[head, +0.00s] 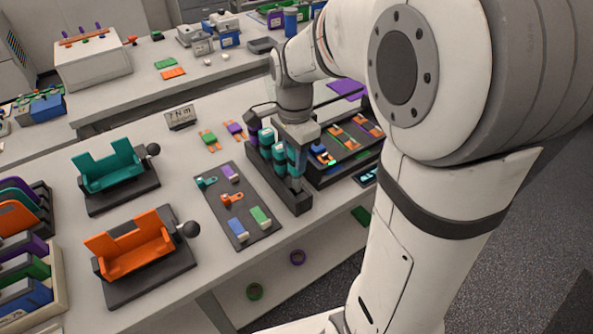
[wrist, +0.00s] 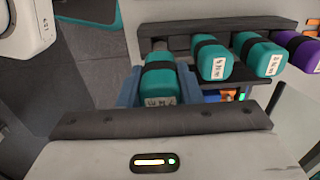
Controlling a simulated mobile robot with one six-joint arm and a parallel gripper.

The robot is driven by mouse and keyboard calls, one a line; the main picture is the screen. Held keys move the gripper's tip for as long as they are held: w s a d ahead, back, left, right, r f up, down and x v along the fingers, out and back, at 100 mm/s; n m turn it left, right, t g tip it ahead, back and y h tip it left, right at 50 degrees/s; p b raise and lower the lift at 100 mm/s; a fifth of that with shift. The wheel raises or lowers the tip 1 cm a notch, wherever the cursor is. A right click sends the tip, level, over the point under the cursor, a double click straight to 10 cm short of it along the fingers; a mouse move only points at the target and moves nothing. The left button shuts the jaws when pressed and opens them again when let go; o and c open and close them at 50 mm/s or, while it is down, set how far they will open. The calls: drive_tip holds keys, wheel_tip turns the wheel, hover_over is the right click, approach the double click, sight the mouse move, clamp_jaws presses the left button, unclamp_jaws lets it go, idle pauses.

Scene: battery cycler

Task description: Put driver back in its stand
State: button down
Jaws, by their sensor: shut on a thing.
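My gripper (head: 297,152) is shut on a teal driver with a black band (wrist: 160,82). It holds the driver about upright at the near end of the dark driver stand (head: 292,203). In the wrist view the blue-grey fingers stand on both sides of the driver's handle. The driver's lower end is hidden, so I cannot tell whether it is seated in the stand or just above it. Two more teal drivers (wrist: 212,60) (wrist: 258,56) and a purple driver (wrist: 298,50) stand in a row to the right of the held one in the wrist view.
A dark tray rack with orange and blue parts (head: 345,140) stands right beside the stand. A dark mat with small coloured parts (head: 232,200) lies to the left.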

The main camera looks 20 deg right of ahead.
drive_tip(key=shift+f, duration=2.35)
drive_tip(key=shift+f, duration=0.2)
drive_tip(key=c, duration=1)
unclamp_jaws()
drive_tip(key=shift+c, duration=0.2)
drive_tip(key=shift+r, duration=0.15)
